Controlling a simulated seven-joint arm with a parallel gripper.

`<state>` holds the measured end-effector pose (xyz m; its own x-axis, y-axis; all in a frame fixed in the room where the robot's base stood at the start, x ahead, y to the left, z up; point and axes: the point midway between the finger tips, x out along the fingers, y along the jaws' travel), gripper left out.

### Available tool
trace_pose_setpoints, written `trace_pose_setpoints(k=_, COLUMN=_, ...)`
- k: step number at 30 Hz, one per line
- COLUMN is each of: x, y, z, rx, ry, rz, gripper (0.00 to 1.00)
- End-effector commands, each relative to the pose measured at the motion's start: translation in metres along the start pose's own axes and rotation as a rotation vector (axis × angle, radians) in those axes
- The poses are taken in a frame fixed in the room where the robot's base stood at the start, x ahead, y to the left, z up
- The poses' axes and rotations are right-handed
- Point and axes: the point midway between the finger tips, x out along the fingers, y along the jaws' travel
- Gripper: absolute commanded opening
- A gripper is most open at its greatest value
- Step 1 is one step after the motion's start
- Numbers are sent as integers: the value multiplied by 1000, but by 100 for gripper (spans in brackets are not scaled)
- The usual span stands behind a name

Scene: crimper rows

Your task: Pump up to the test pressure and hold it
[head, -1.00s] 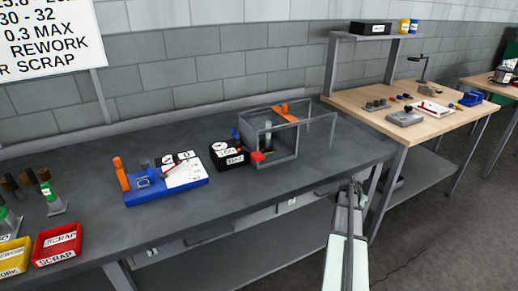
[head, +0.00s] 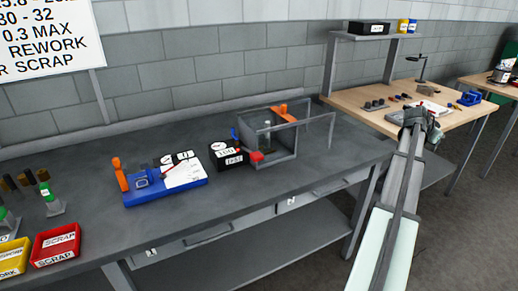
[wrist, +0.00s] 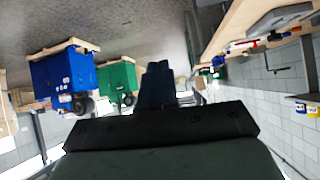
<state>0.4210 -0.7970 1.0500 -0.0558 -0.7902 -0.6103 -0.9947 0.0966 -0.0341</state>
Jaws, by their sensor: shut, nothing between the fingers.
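A black box with two white readouts (head: 227,155) stands on the grey bench; its figures are too small to read surely. A small blue lever (head: 234,134) stands up behind it. My gripper (head: 424,120) is far to the right of these, in front of the wooden table, and holds nothing. In the wrist view its shut fingers (wrist: 157,86) point away from the bench equipment, which is not seen there.
A blue fixture (head: 165,187) with an orange handle stands on the bench's left part. Red (head: 58,257) and yellow (head: 12,263) bins are at the front left. The wooden table (head: 375,104) carries small tools. The bench's front right is clear.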

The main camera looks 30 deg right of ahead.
Motion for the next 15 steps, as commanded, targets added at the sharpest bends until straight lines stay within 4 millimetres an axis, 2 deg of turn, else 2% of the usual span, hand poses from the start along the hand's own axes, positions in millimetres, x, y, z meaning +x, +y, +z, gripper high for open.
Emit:
trace_pose_setpoints(k=1, x=-9, y=2, z=-17, rx=9, ry=11, rz=0, gripper=0)
trace_pose_setpoints(k=3, x=-22, y=3, z=-32, rx=13, ry=17, rz=-3, gripper=0)
trace_pose_setpoints(k=7, x=-55, y=-6, z=-49, rx=-7, ry=9, rz=-23, gripper=0)
trace_pose_setpoints(k=10, x=-91, y=-29, z=-44, rx=-64, ry=-26, rz=-63, gripper=0)
trace_pose_setpoints(k=15, x=-144, y=-74, z=-10, rx=-198, ry=-110, rz=-143, gripper=0)
